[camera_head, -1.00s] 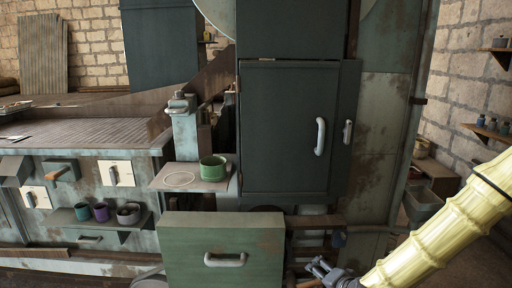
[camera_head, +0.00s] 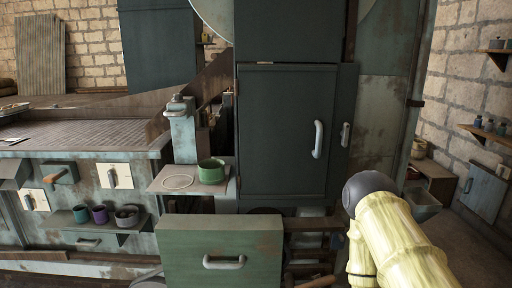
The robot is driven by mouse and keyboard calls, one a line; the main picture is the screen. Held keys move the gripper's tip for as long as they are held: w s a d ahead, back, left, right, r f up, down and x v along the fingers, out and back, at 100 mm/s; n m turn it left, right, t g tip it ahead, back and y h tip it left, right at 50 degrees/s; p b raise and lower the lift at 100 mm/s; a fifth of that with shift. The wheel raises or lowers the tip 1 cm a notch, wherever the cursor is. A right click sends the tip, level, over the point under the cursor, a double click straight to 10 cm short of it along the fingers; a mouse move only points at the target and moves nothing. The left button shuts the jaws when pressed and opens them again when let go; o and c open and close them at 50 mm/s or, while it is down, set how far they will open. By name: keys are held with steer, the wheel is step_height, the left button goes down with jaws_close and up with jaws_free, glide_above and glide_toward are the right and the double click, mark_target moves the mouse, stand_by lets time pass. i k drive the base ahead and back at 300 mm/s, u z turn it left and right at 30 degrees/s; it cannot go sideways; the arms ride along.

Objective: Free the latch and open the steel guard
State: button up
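A dark steel door (camera_head: 285,165), which looks like the guard, is shut in the middle of the head view. It has a long pale upright handle (camera_head: 318,140) near its right edge.
A green panel (camera_head: 220,245) with a grey handle stands low in front of the door. A small shelf (camera_head: 160,183) with a green cup (camera_head: 211,171) juts out left of the door. A workbench (camera_head: 75,143) fills the left.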

mark_target(286, 110)
steer(key=u, duration=1.2)
steer(key=i, duration=0.35)
steer(key=z, duration=1.8)
